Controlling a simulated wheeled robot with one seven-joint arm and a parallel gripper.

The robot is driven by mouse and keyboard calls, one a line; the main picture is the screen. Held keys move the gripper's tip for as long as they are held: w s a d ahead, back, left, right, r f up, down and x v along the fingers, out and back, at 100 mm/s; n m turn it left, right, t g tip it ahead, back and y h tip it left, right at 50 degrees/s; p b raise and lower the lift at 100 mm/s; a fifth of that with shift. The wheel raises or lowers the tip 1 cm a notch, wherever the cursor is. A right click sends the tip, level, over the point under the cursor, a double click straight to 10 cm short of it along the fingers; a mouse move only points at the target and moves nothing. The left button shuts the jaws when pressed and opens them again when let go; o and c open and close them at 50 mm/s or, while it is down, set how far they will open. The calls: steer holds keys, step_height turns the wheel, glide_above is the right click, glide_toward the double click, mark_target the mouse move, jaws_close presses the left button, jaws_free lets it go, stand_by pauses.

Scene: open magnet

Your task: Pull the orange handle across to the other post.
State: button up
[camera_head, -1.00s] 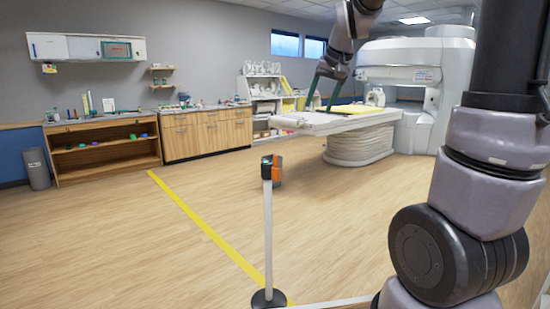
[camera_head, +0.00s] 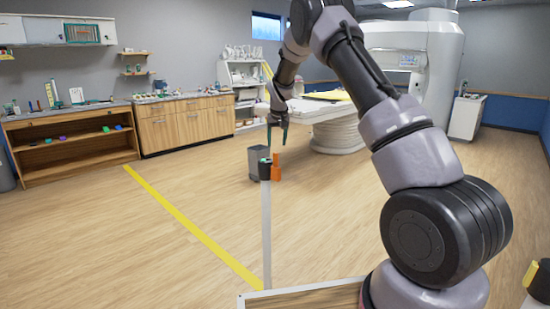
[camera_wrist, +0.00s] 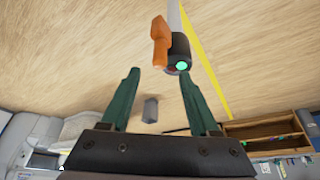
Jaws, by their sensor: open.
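The orange handle (camera_head: 277,166) is at the dark head of a thin grey post (camera_head: 266,230) in the head view. In the wrist view the orange handle (camera_wrist: 160,42) sticks out beside the black post head (camera_wrist: 180,52), which has a green end. My gripper (camera_head: 277,136) is above and just behind the post head in the head view. In the wrist view its two green fingers (camera_wrist: 158,82) are spread apart with nothing between them, and the handle lies beyond their tips. A second post cannot be made out.
A yellow floor line (camera_head: 190,225) runs past the post. A grey bin (camera_head: 266,158) stands on the floor behind it. A scanner with a patient table (camera_head: 318,110) is at the back. A wooden-topped edge (camera_head: 305,297) is at the front.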

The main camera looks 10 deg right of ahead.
mark_target(276, 153)
steer(key=x, duration=0.9)
steer(key=shift+f, duration=0.35)
jaws_close()
stand_by(0.9)
